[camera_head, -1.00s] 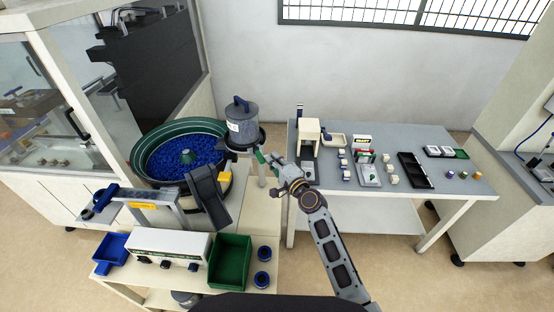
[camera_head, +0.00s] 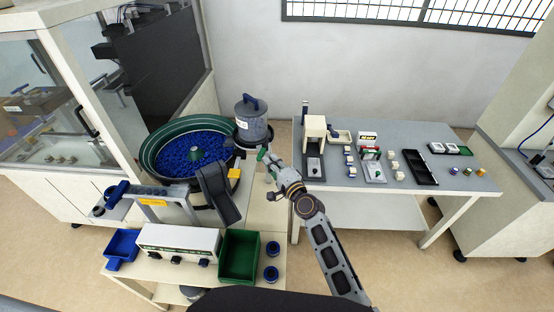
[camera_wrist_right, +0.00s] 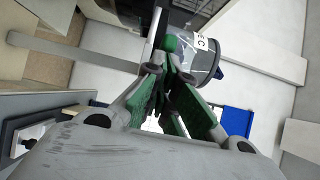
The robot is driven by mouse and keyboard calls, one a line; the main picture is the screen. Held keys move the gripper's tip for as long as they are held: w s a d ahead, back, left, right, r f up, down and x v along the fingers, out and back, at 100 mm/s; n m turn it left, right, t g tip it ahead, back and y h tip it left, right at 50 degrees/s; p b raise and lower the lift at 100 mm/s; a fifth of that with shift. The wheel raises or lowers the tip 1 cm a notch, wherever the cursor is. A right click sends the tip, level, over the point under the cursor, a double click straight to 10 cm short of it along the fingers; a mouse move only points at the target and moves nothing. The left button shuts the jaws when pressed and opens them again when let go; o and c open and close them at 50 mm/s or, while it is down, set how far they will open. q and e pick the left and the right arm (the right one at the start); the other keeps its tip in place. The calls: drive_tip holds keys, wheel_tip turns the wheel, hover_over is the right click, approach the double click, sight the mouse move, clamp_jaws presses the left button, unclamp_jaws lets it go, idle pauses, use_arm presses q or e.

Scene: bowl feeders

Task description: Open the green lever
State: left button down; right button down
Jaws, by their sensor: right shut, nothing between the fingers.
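The green lever (camera_head: 262,153) sits below the grey hopper (camera_head: 252,124) in the head view, right beside my right fingertips. In the right wrist view its rounded green end (camera_wrist_right: 172,43) shows just past the fingertips, in front of the hopper (camera_wrist_right: 198,55). My right gripper (camera_head: 269,161) is shut with nothing held; it also shows in the right wrist view (camera_wrist_right: 163,80), with green on its fingers. I cannot tell whether it touches the lever. The lever's base is partly hidden. My left gripper is out of view.
A green bowl feeder (camera_head: 146,160) full of blue parts stands left of the hopper. A dark chute (camera_head: 216,194) and a green bin (camera_head: 238,258) are in front. The grey table (camera_head: 400,181) with trays and small parts is at right. Floor shows between the tables.

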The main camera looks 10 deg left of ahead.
sight(260, 161)
drive_tip(key=shift+s+a, duration=0.2)
drive_tip(key=shift+a, duration=0.7)
drive_tip(key=shift+s+a, duration=0.2)
drive_tip(key=shift+a, duration=0.8)
drive_tip(key=v, duration=1.2)
idle(0.3)
